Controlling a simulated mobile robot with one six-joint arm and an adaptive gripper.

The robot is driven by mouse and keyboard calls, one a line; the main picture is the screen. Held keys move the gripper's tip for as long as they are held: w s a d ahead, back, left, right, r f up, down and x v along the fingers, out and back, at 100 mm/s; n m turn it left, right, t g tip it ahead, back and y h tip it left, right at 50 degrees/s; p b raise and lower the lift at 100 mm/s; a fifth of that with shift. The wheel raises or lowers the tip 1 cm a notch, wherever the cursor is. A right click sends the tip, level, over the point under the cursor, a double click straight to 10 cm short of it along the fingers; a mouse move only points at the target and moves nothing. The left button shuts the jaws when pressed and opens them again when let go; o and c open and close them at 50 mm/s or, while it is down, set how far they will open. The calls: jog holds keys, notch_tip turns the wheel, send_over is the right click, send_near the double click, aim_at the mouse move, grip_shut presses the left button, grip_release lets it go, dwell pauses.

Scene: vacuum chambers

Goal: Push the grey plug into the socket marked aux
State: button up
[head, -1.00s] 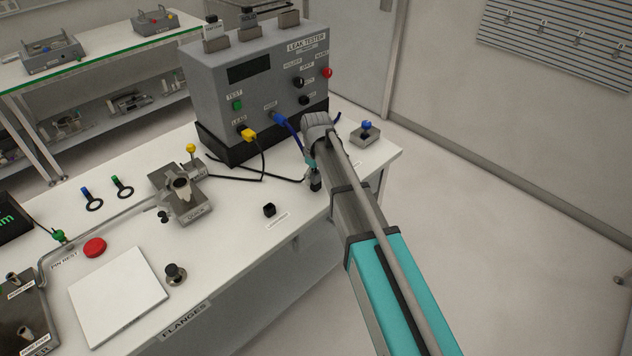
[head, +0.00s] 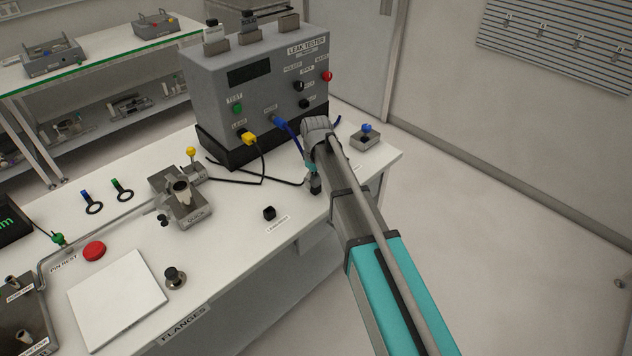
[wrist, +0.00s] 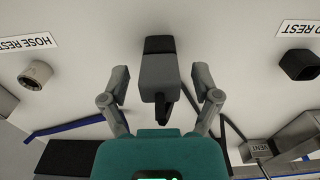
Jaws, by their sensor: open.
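A grey plug (wrist: 158,80) with a dark end lies between the two fingers of my gripper (wrist: 161,71) in the wrist view. The fingers are open, with a gap on each side of the plug. In the head view my gripper is largely hidden behind my wrist, low over the right part of the bench. A small dark shape (head: 315,186) shows below it; I cannot tell whether that is plug or finger. The leak tester (head: 222,103) stands behind. Its right front has black round parts (head: 299,86) under small labels; I cannot read which is aux.
A yellow plug (head: 249,138) and a blue plug (head: 279,120) sit in the tester's front, with cables trailing. A black block (head: 269,213) is left of my arm. A blue-knobbed box (head: 365,140) is right. In the wrist view, a hose rest holder (wrist: 36,75) is left.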

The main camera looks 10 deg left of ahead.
aim_at(316, 175)
grip_shut()
dwell(0.4)
jog(key=shift+r, duration=0.25)
jog(key=shift+r+p, duration=0.6)
jog(key=shift+p, duration=0.25)
jog(key=shift+r+p, duration=0.55)
jog(key=shift+r, duration=0.05)
jog(key=shift+r+p, duration=1.4)
jog(key=shift+r, duration=0.2)
jog(key=shift+w, duration=0.1)
